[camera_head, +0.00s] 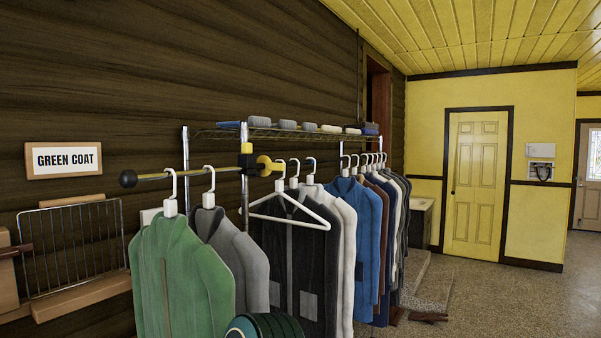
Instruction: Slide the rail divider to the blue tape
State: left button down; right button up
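A round yellow disc (264,166), which looks like the rail divider, sits on the clothes rail (150,177) just right of the front post. The rail runs from a black end knob at the left away to the right. A small dark blue patch (311,163) shows on the rail among the hooks beyond the disc; I cannot tell for sure that it is the blue tape. Hanger hooks stand between the disc and this patch. Neither gripper can be made out.
A green coat (180,275) and a grey coat hang left of the disc; several coats hang right of it. A dark teal rounded object (264,327) shows at the bottom edge. Open floor (490,300) lies at the right.

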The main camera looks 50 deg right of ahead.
aim_at(269, 167)
jog(key=z, duration=1.4)
jog(key=i+l, duration=0.2)
jog(key=l, duration=0.2)
